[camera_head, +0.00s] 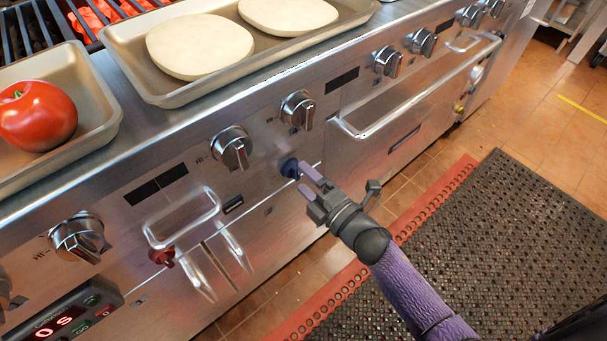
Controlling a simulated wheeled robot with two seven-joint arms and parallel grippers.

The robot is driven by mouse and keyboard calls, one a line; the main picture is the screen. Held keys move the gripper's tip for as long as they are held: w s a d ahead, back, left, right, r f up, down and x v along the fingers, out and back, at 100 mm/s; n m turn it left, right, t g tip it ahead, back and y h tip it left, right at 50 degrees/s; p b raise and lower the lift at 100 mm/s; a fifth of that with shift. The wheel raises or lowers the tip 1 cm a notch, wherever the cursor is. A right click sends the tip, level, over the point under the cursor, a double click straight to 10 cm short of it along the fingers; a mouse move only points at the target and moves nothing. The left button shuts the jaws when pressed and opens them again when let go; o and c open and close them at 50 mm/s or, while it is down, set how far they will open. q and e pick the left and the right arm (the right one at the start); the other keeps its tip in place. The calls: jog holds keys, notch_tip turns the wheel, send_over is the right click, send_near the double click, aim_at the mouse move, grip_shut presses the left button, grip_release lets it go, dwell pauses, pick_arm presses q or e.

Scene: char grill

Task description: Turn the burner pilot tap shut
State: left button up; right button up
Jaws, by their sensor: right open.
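A small dark-blue tap (289,167) sticks out of the steel front panel below the row of large knobs. My right gripper (304,178) comes in from the lower right and is open. Its fingertips are at the blue tap, with the upper finger very close to it; I cannot tell whether they touch. A small red tap (162,257) sits further left on the same panel, below a handle. No label shows which of the two is the pilot tap. My left gripper is not in view.
Large burner knobs (232,148) line the panel; one (298,110) is just above my gripper. Handles (182,219) jut out at left. Trays with a tomato (37,115) and flat dough rounds (200,46) lie on top. A black mat (480,240) covers the floor.

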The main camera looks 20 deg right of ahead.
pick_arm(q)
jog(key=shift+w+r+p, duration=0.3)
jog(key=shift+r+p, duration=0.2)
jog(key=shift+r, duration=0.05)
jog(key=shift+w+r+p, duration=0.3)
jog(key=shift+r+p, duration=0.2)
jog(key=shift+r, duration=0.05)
pick_arm(e)
jog(key=v, duration=0.8)
jog(key=shift+s, duration=0.3)
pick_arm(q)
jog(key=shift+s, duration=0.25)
pick_arm(e)
jog(key=shift+d, duration=0.1)
